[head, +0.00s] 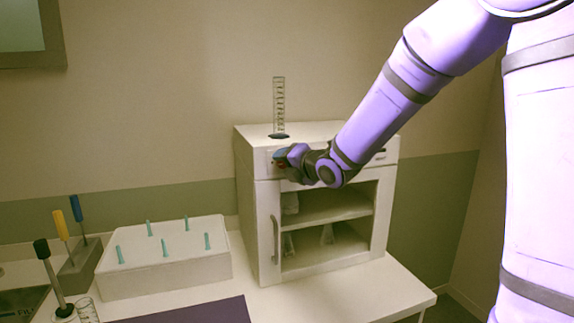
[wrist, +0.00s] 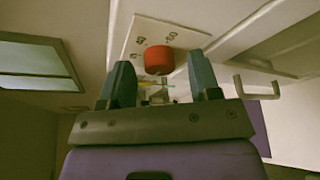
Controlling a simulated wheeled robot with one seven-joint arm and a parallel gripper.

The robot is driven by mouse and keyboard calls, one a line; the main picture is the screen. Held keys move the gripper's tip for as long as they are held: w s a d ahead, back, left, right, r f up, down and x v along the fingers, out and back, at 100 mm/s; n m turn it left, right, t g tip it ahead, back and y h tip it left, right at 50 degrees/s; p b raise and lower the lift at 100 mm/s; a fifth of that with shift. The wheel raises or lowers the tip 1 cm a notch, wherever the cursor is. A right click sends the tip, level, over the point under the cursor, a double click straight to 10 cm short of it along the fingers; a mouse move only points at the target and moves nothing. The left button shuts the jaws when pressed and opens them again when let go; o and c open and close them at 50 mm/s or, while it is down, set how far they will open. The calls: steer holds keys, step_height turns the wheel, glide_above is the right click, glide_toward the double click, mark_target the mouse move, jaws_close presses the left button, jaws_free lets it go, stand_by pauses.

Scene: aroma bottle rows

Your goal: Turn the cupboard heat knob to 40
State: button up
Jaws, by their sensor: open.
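The white cupboard (head: 258,232) stands on the table against the wall. In the wrist view its red heat knob (wrist: 159,60) sticks out from a pale dial plate (wrist: 146,33) with small dark figures, too blurred to read surely. My gripper (wrist: 160,64) is open, with one blue-grey finger on either side of the knob. I cannot tell whether either finger touches it. In the head view my gripper (head: 283,157) is at the upper front of the cupboard and hides most of the knob. The knob's setting cannot be read.
A graduated cylinder (head: 279,108) stands on the cupboard top. A white box with teal pegs (head: 165,268) and a tool holder (head: 80,258) stand to the left.

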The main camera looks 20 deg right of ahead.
steer(key=c, duration=0.9)
steer(key=shift+m, duration=0.3)
steer(key=m+t, duration=0.1)
steer(key=m, duration=0.1)
steer(key=m+y, duration=0.1)
steer(key=m, duration=0.1)
steer(key=m+t+y, duration=0.1)
steer(key=m, duration=0.2)
steer(key=shift+f+t, duration=0.3)
steer(key=shift+f, duration=0.05)
steer(key=m+t, duration=0.1)
steer(key=m, duration=0.3)
steer(key=m+t+h, duration=0.1)
steer(key=m+t, duration=0.1)
steer(key=m, duration=0.2)
steer(key=shift+f, duration=0.2)
steer(key=m+h, duration=0.1)
steer(key=m, duration=0.1)
steer(key=m+t+h, duration=0.1)
steer(key=m, duration=0.2)
steer(key=shift+a, duration=0.15)
steer(key=shift+a+f+m+t+h, duration=0.1)
steer(key=shift+m+t+h, duration=0.15)
steer(key=shift+m+h, duration=0.9)
steer(key=shift+m+t+h, duration=0.25)
steer(key=shift+m+h, duration=0.2)
steer(key=shift+m, duration=1.7)
